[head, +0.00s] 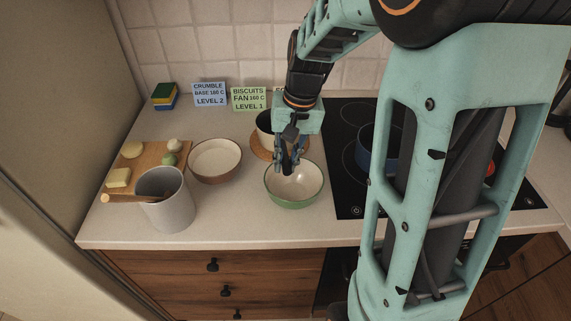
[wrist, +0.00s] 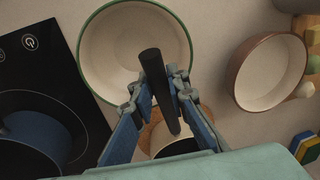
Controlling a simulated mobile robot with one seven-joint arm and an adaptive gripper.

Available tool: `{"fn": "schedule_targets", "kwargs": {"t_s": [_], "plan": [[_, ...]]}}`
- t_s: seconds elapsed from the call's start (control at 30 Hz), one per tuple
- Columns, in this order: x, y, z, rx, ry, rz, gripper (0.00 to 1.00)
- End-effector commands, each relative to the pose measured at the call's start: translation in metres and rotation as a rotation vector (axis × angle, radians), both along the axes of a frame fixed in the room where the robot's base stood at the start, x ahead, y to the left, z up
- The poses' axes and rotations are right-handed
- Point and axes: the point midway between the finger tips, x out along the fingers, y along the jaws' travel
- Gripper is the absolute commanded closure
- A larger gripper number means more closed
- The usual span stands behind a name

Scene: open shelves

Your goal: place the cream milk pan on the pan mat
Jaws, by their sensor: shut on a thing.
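The cream milk pan (head: 264,127) is at the back of the counter, left of the hob, partly hidden by my gripper. Its black handle shows in the wrist view (wrist: 154,75), pointing toward the green-rimmed bowl. My gripper (head: 289,166) is shut on that handle, with the blue fingers on either side of it in the wrist view (wrist: 159,92). The round brown pan mat (head: 259,151) shows under and around the pan's near side. The pan looks upright over the mat. I cannot tell whether it touches the mat.
A green-rimmed bowl (head: 293,202) stands in front of the mat. A brown bowl (head: 213,178) and a grey crock (head: 168,215) are to the left. A blue pot (head: 364,148) is on the black hob (head: 348,204). Cards (head: 249,98) stand along the back.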

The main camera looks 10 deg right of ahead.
Motion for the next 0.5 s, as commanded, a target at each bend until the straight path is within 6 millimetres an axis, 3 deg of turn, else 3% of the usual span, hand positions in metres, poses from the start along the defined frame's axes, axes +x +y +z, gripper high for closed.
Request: {"fn": "schedule_targets", "kwargs": {"t_s": [0.3,0.33,0.5], "plan": [[0.0013,-0.0003,-0.0014,-0.001,-0.004,-0.001,1.00],[0.0004,-0.0002,-0.0016,0.000,-0.002,0.000,0.83],[0.0004,-0.0002,-0.0011,0.000,-0.001,0.000,0.68]]}}
